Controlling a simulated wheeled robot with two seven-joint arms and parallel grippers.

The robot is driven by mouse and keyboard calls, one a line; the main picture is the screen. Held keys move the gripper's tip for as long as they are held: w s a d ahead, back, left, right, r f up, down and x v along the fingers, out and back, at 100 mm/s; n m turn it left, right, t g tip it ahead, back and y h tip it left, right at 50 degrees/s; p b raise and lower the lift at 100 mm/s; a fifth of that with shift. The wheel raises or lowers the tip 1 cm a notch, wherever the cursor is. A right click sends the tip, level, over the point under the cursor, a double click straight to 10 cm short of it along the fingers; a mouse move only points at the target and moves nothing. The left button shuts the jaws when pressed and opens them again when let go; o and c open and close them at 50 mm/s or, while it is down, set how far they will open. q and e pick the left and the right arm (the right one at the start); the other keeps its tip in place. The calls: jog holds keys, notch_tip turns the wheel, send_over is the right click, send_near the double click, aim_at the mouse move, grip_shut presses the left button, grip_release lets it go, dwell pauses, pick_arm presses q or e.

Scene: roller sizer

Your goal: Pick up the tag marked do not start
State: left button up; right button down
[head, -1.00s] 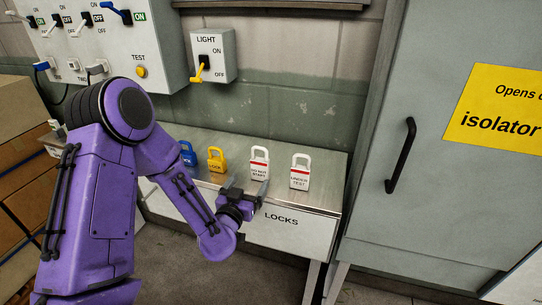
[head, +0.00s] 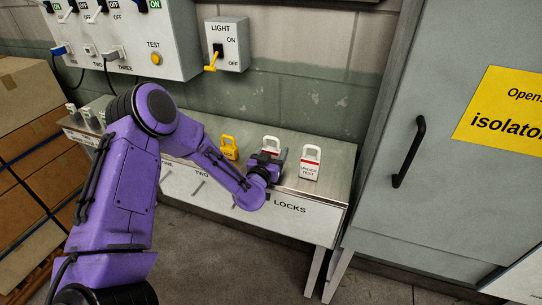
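The do-not-start tag (head: 271,144) is white with a red band and a shackle-shaped top. It stands on the metal top of the locks bench (head: 325,188), between the yellow lock and the under-test tag. My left gripper (head: 269,156) is at this tag, with dark fingers close to its sides. The gripper hides the tag's lower part and its lettering. I cannot tell whether the fingers touch it or are closed on it. My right gripper is not in view.
The white under-test tag (head: 310,163) stands close on the right, and the yellow lock (head: 229,148) stands on the left. A switch panel (head: 140,40) and light switch box (head: 222,45) are on the wall behind. A grey cabinet (head: 440,190) rises at right; stacked boxes (head: 30,130) are at left.

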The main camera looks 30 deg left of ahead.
pick_arm(q)
jog(key=shift+c, duration=1.2)
jog(key=shift+r, duration=0.3)
notch_tip(320, 180, up, 3)
jog(key=shift+f, duration=0.15)
jog(key=s+d+r+b, duration=0.2)
jog(key=s+d+r, duration=0.6)
jog(key=d, duration=0.3)
jog(key=shift+s+d+r, duration=0.15)
jog(key=shift+r, duration=0.7)
